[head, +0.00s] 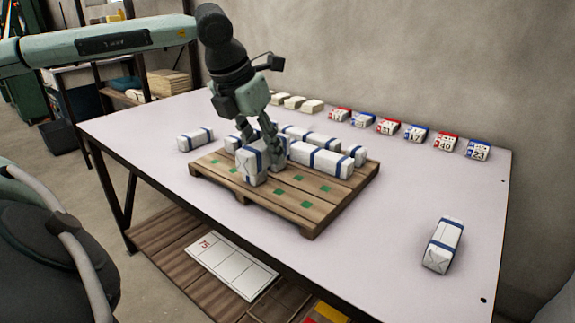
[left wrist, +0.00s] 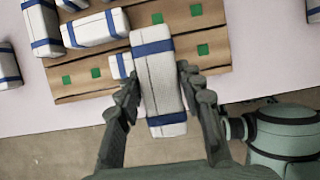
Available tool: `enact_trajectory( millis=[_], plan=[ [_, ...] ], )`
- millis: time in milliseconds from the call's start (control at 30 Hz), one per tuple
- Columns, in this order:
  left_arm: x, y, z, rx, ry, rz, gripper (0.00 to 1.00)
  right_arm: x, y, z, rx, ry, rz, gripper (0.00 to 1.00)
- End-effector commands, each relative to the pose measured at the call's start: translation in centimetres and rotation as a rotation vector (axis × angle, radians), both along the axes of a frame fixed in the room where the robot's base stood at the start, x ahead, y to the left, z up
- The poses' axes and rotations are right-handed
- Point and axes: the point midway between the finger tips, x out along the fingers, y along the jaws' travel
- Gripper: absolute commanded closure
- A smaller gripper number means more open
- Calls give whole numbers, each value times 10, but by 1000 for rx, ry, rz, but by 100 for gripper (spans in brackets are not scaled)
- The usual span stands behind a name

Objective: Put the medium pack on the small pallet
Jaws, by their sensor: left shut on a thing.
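My left gripper (head: 264,146) is shut on a white pack with blue bands (head: 250,166), over the near left part of the wooden pallet (head: 325,208). In the left wrist view the held pack (left wrist: 157,85) sits lengthwise between the two fingers (left wrist: 160,98). I cannot tell whether its underside touches the pallet. Several similar packs (head: 320,160) lie on the pallet's far part, some partly hidden by my gripper. Green squares (head: 305,205) mark bare boards at the near and right side. My right gripper is not in view.
One loose pack (head: 195,139) lies on the table left of the pallet and another (head: 443,245) at the right. A row of numbered red and blue packets (head: 387,127) lines the table's back edge. The table (head: 400,205) is clear around the pallet's right side.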

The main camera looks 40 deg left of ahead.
Motion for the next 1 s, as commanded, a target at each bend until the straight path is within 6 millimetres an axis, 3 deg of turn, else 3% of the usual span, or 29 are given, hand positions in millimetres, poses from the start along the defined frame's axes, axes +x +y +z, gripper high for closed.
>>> enact_trajectory(
  millis=[200,400,567,800,1000],
  plan=[
    [40,-2,-20,-9,-2,-3,94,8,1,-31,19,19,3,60],
    [65,0,-37,-4,-1,0,94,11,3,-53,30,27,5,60],
    [71,0,-46,1,1,0,94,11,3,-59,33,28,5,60],
    [70,1,-79,2,2,1,94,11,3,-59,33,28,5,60],
    [71,1,-82,1,-1,0,94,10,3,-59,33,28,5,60]
  ],
)
